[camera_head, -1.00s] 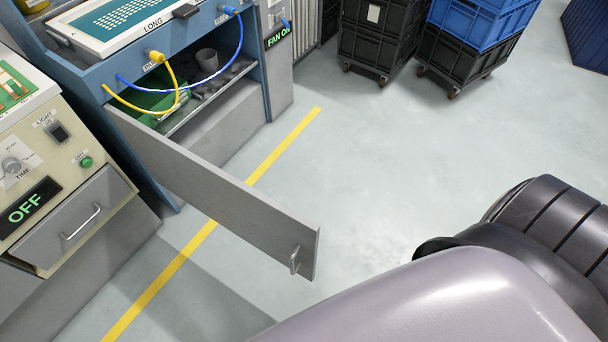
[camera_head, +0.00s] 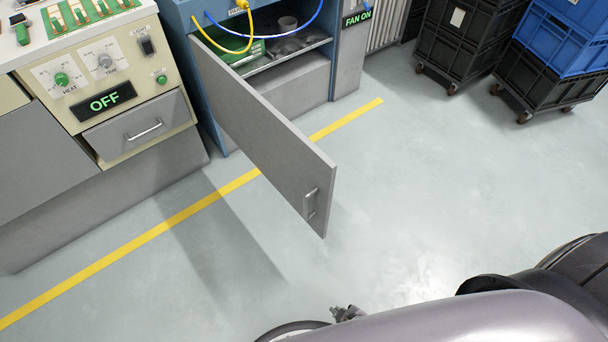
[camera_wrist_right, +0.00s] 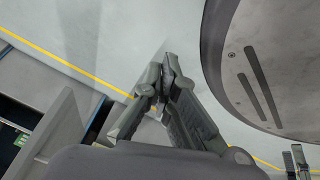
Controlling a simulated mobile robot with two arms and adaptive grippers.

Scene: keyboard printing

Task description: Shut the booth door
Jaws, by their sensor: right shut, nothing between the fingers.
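The booth door (camera_head: 262,128) is a grey panel hinged at its left end on the blue booth (camera_head: 212,108). It stands wide open, swung out over the floor, with a silver handle (camera_head: 311,203) near its free end. The booth's inside shows behind it. In the head view a small part of my right gripper (camera_head: 347,313) shows at the bottom, below and apart from the door. In the right wrist view my right gripper (camera_wrist_right: 168,72) has its fingers together and empty.
Yellow (camera_head: 240,38) and blue hoses hang in the booth opening. A beige cabinet with an OFF display (camera_head: 105,102) and a drawer (camera_head: 137,128) stands left. Black crates (camera_head: 463,45) and a blue crate (camera_head: 567,40) on wheels stand back right. The floor right of the door is clear.

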